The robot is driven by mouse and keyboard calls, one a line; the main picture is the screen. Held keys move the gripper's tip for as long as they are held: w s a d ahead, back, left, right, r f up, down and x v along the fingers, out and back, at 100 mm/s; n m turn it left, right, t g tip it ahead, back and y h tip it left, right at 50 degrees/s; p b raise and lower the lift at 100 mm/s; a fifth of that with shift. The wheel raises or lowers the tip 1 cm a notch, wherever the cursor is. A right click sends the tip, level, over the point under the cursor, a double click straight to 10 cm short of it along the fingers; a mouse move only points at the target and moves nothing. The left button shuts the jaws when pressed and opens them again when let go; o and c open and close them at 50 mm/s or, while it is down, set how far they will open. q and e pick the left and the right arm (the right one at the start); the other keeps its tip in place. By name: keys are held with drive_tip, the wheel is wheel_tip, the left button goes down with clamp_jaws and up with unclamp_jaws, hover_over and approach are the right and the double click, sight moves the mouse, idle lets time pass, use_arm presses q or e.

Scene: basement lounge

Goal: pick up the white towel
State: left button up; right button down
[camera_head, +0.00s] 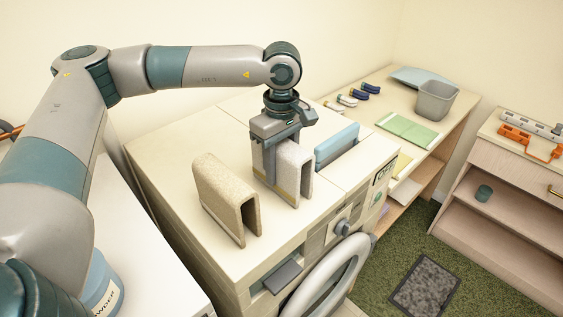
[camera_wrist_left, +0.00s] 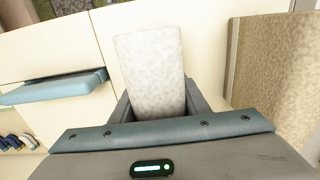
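The towel's base seems to be at the machine top. My right gripper is in neither view.
A side bench beyond holds a grey bin (camera_head: 435,100), a green booklet (camera_head: 408,130) and small rolled items. The machine's front left top is bare.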

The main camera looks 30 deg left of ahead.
use_arm(q)
drive_tip(key=c, duration=0.5)
drive_tip(key=shift+r, duration=0.1)
drive_tip(key=shift+r+b, duration=0.7)
drive_tip(key=shift+w+d+r+b, duration=0.1)
drive_tip(key=shift+d+r+b, duration=0.05)
drive_tip(key=shift+r+b, duration=0.4)
drive_tip(key=shift+d+r+b, duration=0.1)
drive_tip(key=shift+r+b, duration=0.2)
drive_tip(key=shift+r, duration=0.35)
drive_tip(key=w+d+r+b, duration=0.1)
drive_tip(key=d+r+b, duration=0.3)
drive_tip(key=d+r, duration=0.3)
drive_tip(key=d, duration=0.4)
drive_tip(key=shift+w, duration=0.15)
drive_tip(key=shift+d, duration=0.1)
